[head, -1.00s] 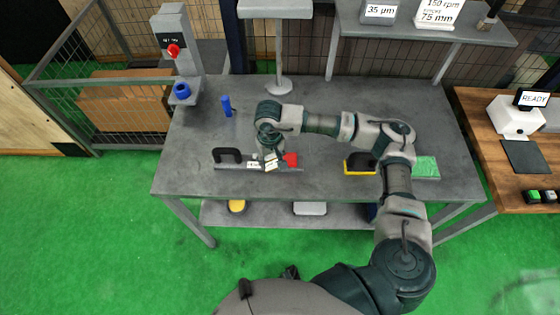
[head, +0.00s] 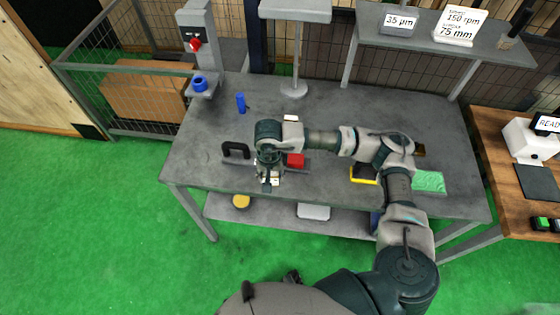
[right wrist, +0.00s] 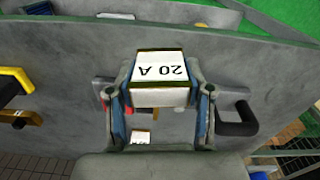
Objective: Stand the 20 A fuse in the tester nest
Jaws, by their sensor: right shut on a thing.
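My right gripper (head: 268,180) is shut on the 20 A fuse (right wrist: 158,80), a pale block with dark bands at its edges. Its "20 A" label reads upside down in the right wrist view. In the head view the gripper is over the front of the grey table, by the rack with the black handle (head: 236,149); the arm hides part of it. A grey post with a red knob and a blue round holder (head: 200,83) stands at the left; I cannot tell whether this is the tester nest. My left gripper is not in view.
A red block (head: 295,160) is right of the gripper. A blue cylinder (head: 241,103) stands at the back left of the table (head: 340,105). A yellow-edged thing (head: 364,174) and a green pad (head: 429,181) are at the right.

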